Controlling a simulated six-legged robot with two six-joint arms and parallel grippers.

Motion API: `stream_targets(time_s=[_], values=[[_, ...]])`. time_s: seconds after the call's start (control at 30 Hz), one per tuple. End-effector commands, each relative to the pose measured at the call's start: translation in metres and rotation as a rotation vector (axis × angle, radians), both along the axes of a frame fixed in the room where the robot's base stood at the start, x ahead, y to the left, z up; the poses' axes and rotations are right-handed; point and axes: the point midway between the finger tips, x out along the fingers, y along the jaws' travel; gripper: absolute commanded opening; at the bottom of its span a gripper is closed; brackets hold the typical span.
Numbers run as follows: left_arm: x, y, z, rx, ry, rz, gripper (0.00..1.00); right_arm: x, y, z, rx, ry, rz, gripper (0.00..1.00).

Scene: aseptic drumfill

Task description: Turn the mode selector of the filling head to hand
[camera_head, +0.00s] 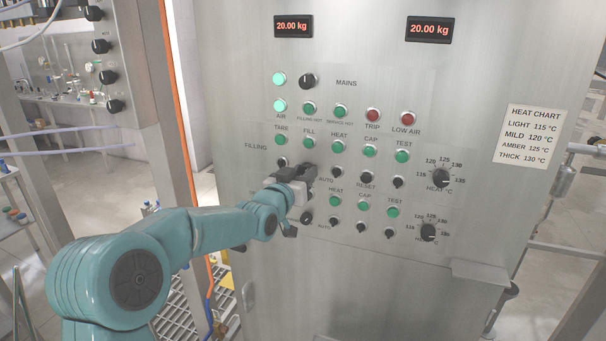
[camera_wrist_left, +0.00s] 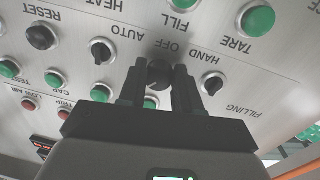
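The filling head's mode selector (camera_wrist_left: 160,73) is a dark round knob on the steel panel, under the printed words HAND, OFF and AUTO, which appear upside down in the left wrist view. My left gripper (camera_wrist_left: 160,78) is at the panel with one finger on each side of this knob. Whether the fingers press on it or leave a small gap, I cannot tell. The pointer direction of the knob is not clear. In the head view my left gripper (camera_head: 306,174) covers the selector below the FILL button. My right gripper is in neither view.
Close by are a small black knob (camera_wrist_left: 213,83) on the HAND side and another (camera_wrist_left: 102,50) on the AUTO side. Green buttons (camera_head: 309,142), red lamps (camera_head: 373,115) and heat dials (camera_head: 440,177) crowd the panel. A heat chart (camera_head: 530,135) is at the right.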

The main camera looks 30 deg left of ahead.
Motion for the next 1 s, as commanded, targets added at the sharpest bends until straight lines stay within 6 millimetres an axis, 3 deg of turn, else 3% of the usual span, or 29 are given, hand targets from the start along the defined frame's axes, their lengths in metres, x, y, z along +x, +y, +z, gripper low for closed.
stream_targets(time_s=[0.03,0.07,0.43,1.0], values=[[0.000,0.000,0.000,0.000,0.000,-0.001,0.10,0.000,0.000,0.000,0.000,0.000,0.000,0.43],[0.000,0.000,0.000,0.000,0.000,-0.001,0.03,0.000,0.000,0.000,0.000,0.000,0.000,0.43],[0.000,0.000,-0.002,-0.048,-0.013,0.000,0.03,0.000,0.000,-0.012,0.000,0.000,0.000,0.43],[0.000,-0.001,-0.006,-0.498,-0.126,-0.001,0.03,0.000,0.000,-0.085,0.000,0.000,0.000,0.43]])
